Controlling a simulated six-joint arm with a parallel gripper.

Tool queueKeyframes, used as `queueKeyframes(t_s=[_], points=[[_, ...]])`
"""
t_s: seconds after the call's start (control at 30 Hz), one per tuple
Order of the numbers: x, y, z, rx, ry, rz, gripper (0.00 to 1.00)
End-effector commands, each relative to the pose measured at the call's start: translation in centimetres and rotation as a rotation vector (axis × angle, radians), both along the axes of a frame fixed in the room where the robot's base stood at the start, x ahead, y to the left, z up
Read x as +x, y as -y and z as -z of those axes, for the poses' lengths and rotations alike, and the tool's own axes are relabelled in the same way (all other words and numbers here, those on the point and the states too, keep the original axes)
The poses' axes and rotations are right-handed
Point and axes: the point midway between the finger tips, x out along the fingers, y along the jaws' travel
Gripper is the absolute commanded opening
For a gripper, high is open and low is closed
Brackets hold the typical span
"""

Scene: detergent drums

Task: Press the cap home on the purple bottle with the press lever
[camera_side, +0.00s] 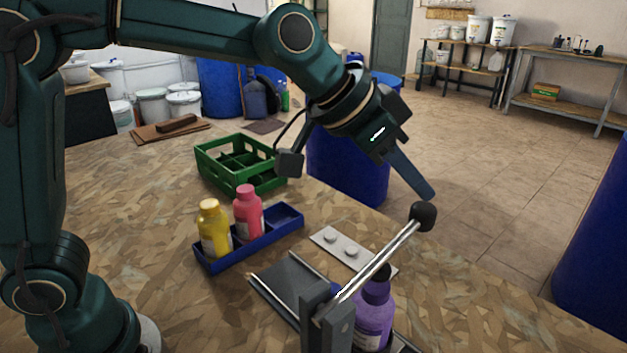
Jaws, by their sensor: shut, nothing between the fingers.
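The purple bottle (374,316) stands upright under the press lever (382,258) at the front of the table.
A blue tray (277,232) holds a yellow bottle (214,232) and a pink bottle (248,213). A green crate (212,168) stands behind it. A pale plate with round studs (325,237) lies near the press. Blue drums (345,172) stand beyond the table edge.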

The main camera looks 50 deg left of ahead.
Motion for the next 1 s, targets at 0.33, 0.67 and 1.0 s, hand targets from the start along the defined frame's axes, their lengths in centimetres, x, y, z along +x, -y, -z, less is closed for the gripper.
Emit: queueKeyframes(t_s=[0.33,0.67,1.0], points=[[0.0,0.0,0.6,0.001,-0.002,0.001,0.0],[0.0,0.0,1.6,-0.001,-0.002,0.001,0.0],[0.4,0.1,2.4,-0.002,-0.001,0.002,0.0]])
